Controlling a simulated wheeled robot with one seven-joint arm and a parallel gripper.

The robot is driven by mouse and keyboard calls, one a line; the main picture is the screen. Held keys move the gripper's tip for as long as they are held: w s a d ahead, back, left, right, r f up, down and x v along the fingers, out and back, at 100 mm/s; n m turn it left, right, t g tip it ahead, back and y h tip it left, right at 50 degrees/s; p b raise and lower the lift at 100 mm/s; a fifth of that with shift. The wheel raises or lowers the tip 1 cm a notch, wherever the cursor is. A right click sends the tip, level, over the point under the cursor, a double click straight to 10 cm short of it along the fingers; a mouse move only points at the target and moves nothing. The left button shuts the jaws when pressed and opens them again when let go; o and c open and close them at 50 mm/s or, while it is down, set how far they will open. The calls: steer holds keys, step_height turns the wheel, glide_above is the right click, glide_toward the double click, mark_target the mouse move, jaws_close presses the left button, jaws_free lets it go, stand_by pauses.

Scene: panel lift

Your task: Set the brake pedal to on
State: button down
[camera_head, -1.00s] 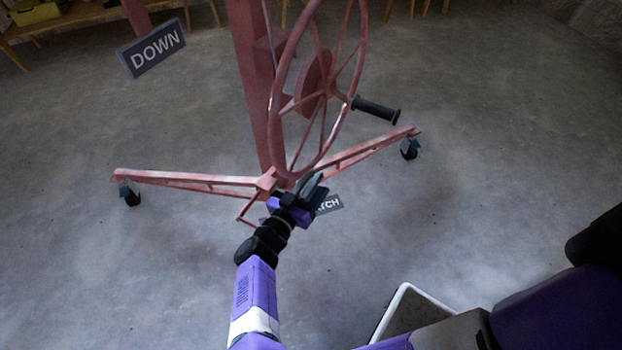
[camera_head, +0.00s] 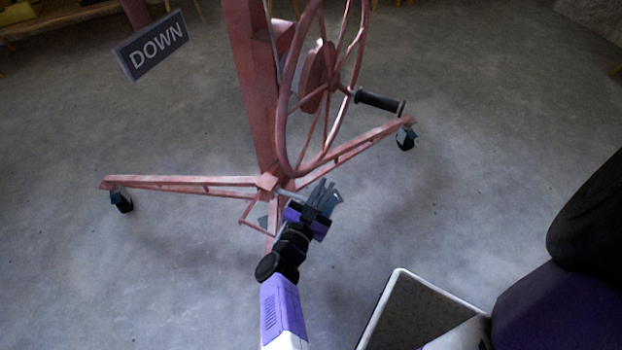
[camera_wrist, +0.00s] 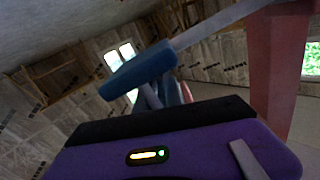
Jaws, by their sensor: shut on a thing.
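A pink-red panel lift stands ahead, with its post (camera_head: 255,95) and splayed legs. A thin pale bar with a blue end (camera_wrist: 137,68) comes from the post side in the wrist view; I take it to be the brake pedal. In the head view, its pale bar (camera_head: 288,194) reaches from the foot of the post to my gripper (camera_head: 322,192). My gripper is low, just right of the post's foot, and shut on the blue end. The fingers partly hide that end, and the pedal's on or off setting cannot be read.
The large wheel (camera_head: 312,85) with its black handle (camera_head: 379,101) is above my gripper. Casters (camera_head: 121,201) stand under the leg ends. A DOWN sign (camera_head: 152,47) hangs at upper left. The surrounding floor (camera_head: 480,170) is clear.

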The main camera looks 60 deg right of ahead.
steer(key=f+m+b, duration=0.2)
steer(key=f+b, duration=0.1)
steer(key=f+m+b, duration=0.1)
steer(key=f, duration=0.1)
steer(key=shift+s+a+f, duration=0.15)
steer(key=shift+s+a, duration=0.1)
steer(key=shift+f+m+b, duration=1)
steer(key=shift+f+b, duration=0.5)
steer(key=shift+b, duration=0.3)
steer(key=c, duration=1.5)
jaws_free()
steer(key=shift+f, duration=0.1)
steer(key=shift+d, duration=0.1)
steer(key=shift+s, duration=0.1)
